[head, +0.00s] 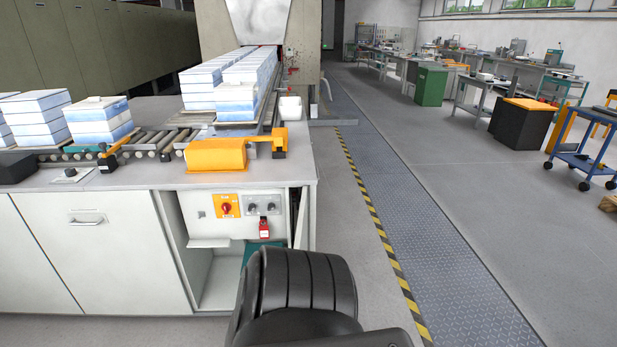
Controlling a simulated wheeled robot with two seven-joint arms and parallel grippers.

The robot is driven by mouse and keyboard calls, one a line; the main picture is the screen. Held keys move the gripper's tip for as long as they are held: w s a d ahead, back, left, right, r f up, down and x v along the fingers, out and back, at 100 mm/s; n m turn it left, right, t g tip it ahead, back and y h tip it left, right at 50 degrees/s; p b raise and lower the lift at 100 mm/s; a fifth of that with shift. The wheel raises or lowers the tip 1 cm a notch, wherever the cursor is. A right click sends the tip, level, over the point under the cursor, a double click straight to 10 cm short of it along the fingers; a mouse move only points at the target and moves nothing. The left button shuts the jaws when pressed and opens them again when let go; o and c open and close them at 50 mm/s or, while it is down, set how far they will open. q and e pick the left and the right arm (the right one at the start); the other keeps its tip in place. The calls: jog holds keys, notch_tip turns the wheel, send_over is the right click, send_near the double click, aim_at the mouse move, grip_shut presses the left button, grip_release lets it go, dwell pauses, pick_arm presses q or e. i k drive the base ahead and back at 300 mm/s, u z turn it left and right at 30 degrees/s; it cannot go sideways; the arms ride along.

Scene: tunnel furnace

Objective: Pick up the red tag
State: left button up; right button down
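The small red tag (264,229) hangs on the front of the white cabinet, just below a grey plate with two dark knobs (263,205). It is upright and has a pale mark on its face. A yellow switch plate with a red rotary knob (227,207) is to its left. Neither of my grippers shows in the head view. A black ribbed link of my own arm fills the bottom middle, below the tag and apart from it in the picture.
The cabinet's worktop (120,181) carries a roller conveyor (155,143), stacks of white-blue blocks (100,120) and a yellow cover (216,154). An open recess (222,272) is below the panel.

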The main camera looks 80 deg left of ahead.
aim_at(264, 230)
jog(key=i, duration=1.85)
jog(key=u, duration=3.45)
jog(key=i, duration=0.55)
jog(key=u, duration=0.05)
